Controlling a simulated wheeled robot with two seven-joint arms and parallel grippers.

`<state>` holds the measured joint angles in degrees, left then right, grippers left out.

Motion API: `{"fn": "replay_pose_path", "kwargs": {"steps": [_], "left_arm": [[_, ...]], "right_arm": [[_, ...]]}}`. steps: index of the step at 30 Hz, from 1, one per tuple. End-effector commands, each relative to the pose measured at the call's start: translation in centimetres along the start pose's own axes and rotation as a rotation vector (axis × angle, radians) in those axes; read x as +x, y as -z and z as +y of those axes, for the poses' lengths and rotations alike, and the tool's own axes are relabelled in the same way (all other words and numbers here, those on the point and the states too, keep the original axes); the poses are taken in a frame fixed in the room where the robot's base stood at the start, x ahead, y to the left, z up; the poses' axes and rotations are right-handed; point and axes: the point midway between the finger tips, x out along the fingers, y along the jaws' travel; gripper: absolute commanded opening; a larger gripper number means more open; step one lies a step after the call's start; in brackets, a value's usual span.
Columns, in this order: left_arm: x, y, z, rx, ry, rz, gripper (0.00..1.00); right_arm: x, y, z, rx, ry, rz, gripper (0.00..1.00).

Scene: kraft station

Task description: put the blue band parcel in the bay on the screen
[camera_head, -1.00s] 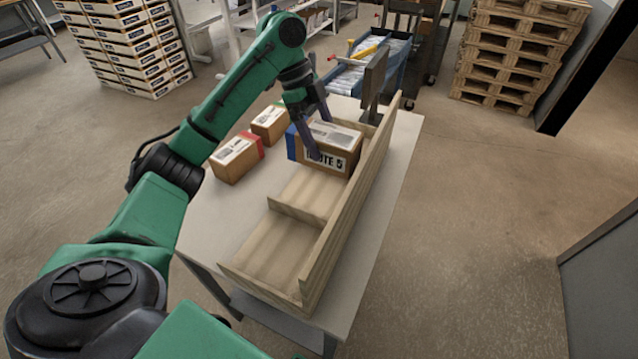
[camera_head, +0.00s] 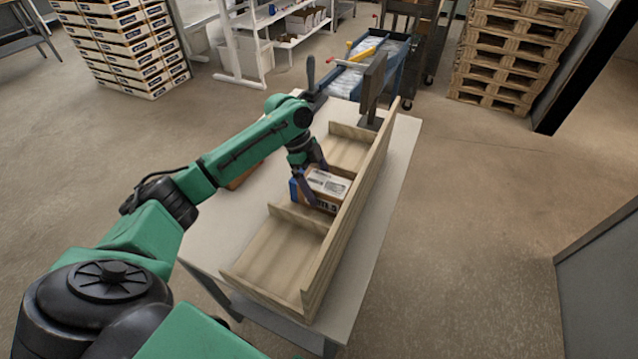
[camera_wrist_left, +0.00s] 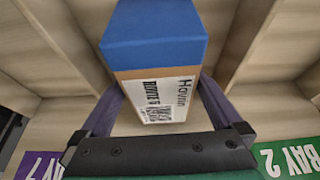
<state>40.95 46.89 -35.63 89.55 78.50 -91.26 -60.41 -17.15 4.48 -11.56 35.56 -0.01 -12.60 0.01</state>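The blue band parcel (camera_head: 328,185) is a brown box with a white label and a blue end. It sits low inside the middle bay of the wooden rack (camera_head: 345,235); whether it touches the floor there is hidden. My left gripper (camera_head: 314,180) is shut on it, with a finger along each side. In the left wrist view the parcel (camera_wrist_left: 155,45) lies between the purple fingers (camera_wrist_left: 160,88). The screen (camera_head: 373,88) stands at the rack's far end, turned edge-on, so its display cannot be read. My right gripper is not in view.
The near bay (camera_head: 275,250) and far bay (camera_head: 347,150) look empty. A green "BAY 2" sign (camera_wrist_left: 290,157) and a purple sign ending in 7 (camera_wrist_left: 40,165) flank the gripper. Another brown parcel (camera_head: 240,180) is mostly hidden behind my arm on the white table (camera_head: 215,225).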

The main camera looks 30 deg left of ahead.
Motion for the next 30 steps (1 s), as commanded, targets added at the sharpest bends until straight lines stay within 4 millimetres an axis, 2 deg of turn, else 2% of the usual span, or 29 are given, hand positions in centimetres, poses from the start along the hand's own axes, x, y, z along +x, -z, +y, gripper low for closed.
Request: {"fn": "replay_pose_path", "kwargs": {"steps": [5,8,15,18,22,30], "left_arm": [[-1.1,0.0,-0.1,0.001,0.004,0.0,1.0],[-3.2,-0.1,-0.1,0.001,0.006,0.0,1.0],[-9.7,0.0,-0.1,0.0,0.006,0.002,1.0],[-11.3,0.0,-0.1,0.0,0.002,0.002,1.0],[-12.1,0.1,0.0,0.0,0.0,0.001,1.0],[-12.1,0.1,0.0,0.0,0.0,0.001,1.0]], "right_arm": [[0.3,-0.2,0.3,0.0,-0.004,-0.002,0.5],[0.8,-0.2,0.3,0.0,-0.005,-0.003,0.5],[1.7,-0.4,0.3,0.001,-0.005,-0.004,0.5],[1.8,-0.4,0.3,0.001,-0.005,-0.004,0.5],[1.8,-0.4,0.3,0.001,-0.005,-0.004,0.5],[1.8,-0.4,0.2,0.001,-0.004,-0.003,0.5]]}}
